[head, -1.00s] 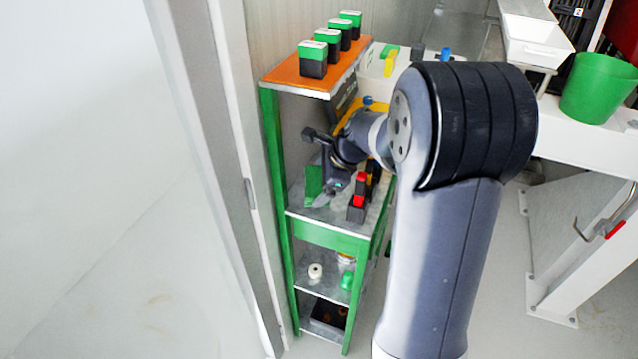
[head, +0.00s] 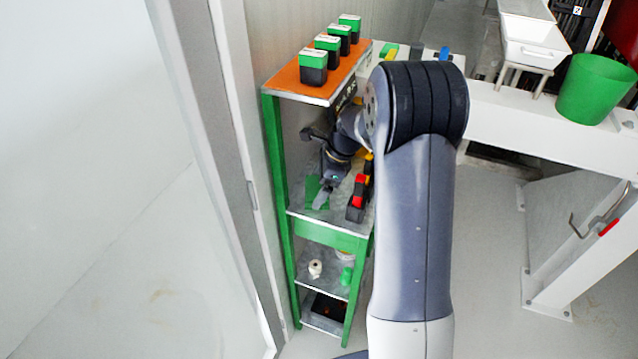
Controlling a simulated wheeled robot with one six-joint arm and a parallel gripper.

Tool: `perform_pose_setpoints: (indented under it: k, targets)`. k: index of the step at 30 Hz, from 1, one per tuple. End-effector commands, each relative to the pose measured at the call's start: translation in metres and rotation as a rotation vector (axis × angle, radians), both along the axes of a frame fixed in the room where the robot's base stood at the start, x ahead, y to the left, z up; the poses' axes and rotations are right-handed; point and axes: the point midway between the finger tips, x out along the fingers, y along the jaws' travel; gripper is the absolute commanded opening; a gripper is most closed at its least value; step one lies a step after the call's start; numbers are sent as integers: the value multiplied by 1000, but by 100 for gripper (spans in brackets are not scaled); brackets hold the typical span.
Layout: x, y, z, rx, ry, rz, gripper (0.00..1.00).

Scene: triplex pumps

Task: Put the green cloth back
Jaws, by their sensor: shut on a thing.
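The green cloth (head: 312,192) is at the left of the middle shelf (head: 343,225) of a green-framed rack. My gripper (head: 322,197) is low over that shelf, shut on the cloth, with its fingers pointing down and partly in front of it. Only part of the cloth shows; I cannot tell whether its lower side touches the shelf.
A black holder with red-topped items (head: 357,202) stands just right of the gripper on the same shelf. Several green-and-black boxes (head: 313,68) line the orange top shelf (head: 290,82). Below are a white spool (head: 315,268) and a green item (head: 347,277). A wall stands left.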

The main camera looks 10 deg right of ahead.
Motion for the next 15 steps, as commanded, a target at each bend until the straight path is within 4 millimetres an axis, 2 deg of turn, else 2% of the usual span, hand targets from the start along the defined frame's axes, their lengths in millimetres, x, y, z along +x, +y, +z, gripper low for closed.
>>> perform_pose_setpoints:
  k: [2, 3, 6, 15]
  targets:
    - [0, 0, -3, 0, 1, -1, 67]
    - [0, 0, -2, 0, 0, 0, 92]
    - [0, 0, -2, 0, 0, 0, 100]
    - [0, 0, 3, 0, -1, 0, 100]
